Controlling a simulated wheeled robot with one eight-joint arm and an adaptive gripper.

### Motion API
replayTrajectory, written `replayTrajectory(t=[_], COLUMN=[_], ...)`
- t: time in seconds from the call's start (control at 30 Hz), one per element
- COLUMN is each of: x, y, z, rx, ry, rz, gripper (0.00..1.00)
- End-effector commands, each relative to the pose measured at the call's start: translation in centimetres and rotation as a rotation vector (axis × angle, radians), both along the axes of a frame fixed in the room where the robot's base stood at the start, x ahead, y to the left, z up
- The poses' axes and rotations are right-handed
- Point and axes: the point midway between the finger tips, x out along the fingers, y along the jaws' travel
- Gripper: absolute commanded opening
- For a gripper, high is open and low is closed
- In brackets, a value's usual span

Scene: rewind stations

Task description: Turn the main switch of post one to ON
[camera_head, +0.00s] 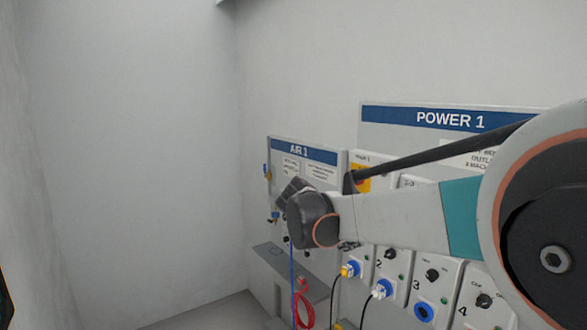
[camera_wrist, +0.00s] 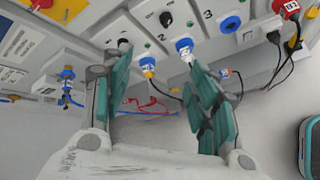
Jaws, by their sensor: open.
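The POWER 1 panel (camera_head: 372,124) is on the wall at the right in the head view. A main switch with a yellow plate (camera_head: 362,184) and some red shows on it, partly covered by my arm. In the wrist view, a yellow plate (camera_wrist: 70,8) with red on it is cut off by the top left edge. The switch's handle position cannot be read. My gripper (camera_wrist: 158,58) is open, its teal fingers spread with nothing held between them. It is below and to the right of the yellow plate in the wrist view. My arm hides the fingertips in the head view.
The AIR 1 board (camera_head: 317,154) hangs left of POWER 1. Numbered outlets with black knobs and blue sockets (camera_head: 424,312) line the lower right. Plugged cables and a red coiled hose (camera_head: 304,305) hang below. A grey box (camera_head: 268,252) juts out at the lower left.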

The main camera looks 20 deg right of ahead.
Motion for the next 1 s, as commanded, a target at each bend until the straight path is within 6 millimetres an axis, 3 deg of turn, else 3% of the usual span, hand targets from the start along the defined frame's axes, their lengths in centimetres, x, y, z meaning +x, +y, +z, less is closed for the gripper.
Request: replayTrajectory(t=[0.03,0.2,0.5,0.7,1.0], x=[2.2,8.1,16.7,19.7,21.0], y=[-0.3,-1.3,-1.7,-1.2,-1.7], z=[1.4,3.5,5.4,5.5,5.2], rx=[-0.070,-0.314,-0.717,-0.897,-0.972], ry=[0.040,0.194,0.486,0.638,0.709], rz=[0.024,0.096,0.158,0.157,0.149], gripper=[0.54,0.54,0.54,0.54,0.54])
